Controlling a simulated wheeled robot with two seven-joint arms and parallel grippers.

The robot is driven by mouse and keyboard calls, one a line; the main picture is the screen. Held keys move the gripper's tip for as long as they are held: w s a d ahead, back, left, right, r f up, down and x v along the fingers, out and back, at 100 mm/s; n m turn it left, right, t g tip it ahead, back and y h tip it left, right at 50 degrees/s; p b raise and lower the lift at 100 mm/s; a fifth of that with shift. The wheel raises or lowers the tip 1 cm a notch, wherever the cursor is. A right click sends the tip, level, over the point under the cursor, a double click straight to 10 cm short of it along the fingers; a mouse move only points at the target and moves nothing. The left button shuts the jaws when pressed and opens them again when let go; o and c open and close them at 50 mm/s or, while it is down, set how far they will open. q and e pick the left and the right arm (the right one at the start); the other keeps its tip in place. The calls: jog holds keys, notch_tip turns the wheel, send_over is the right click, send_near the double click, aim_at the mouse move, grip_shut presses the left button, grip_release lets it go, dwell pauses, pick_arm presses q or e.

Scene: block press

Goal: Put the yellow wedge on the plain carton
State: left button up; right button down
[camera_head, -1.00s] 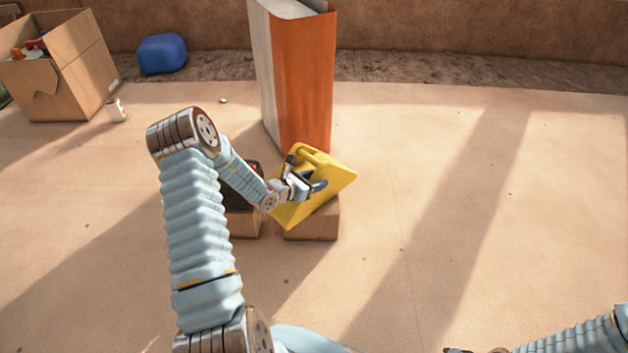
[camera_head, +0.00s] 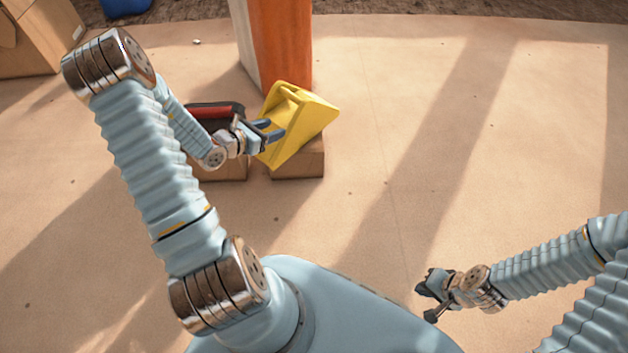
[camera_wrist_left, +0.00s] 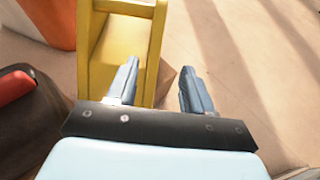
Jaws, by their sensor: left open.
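The yellow wedge (camera_head: 308,112) rests tilted on a small plain brown carton (camera_head: 300,164) in the head view. In the left wrist view the wedge (camera_wrist_left: 112,50) fills the upper left, with a corner of the carton (camera_wrist_left: 166,80) beside it. My left gripper (camera_head: 276,129) is open at the wedge's left side. In the wrist view its left finger overlaps the wedge and its right finger is over the floor; contact is unclear. My right gripper (camera_head: 428,298) is low at the right, far from the wedge; its jaws are too small to judge.
A black and red object (camera_head: 215,112) sits on another brown block (camera_head: 222,170) just left of the carton, partly behind my left arm. A tall orange and white box (camera_head: 280,45) stands close behind the wedge. The floor to the right is clear.

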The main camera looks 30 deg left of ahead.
pick_arm(q)
jog(key=s+d+f+m+g, duration=0.4)
jog(key=s+d+m, duration=0.1)
jog(key=d+m, duration=0.4)
jog(key=s+d+f+m+g, duration=0.4)
jog(key=s+d+f+m, duration=0.1)
jog(key=d+m, duration=0.5)
jog(key=s+d+f+m+g, duration=0.4)
jog(key=s+d+m, duration=0.2)
jog(key=d+m, duration=0.4)
jog(key=shift+s+d+f+m+h, duration=0.2)
jog(key=shift+f+m+h, duration=0.1)
jog(key=shift+m, duration=0.7)
jog(key=shift+r, duration=0.15)
notch_tip(320, 180, up, 6)
jog(key=p, duration=0.6)
jog(key=shift+d, duration=0.3)
jog(key=shift+s+r, duration=0.1)
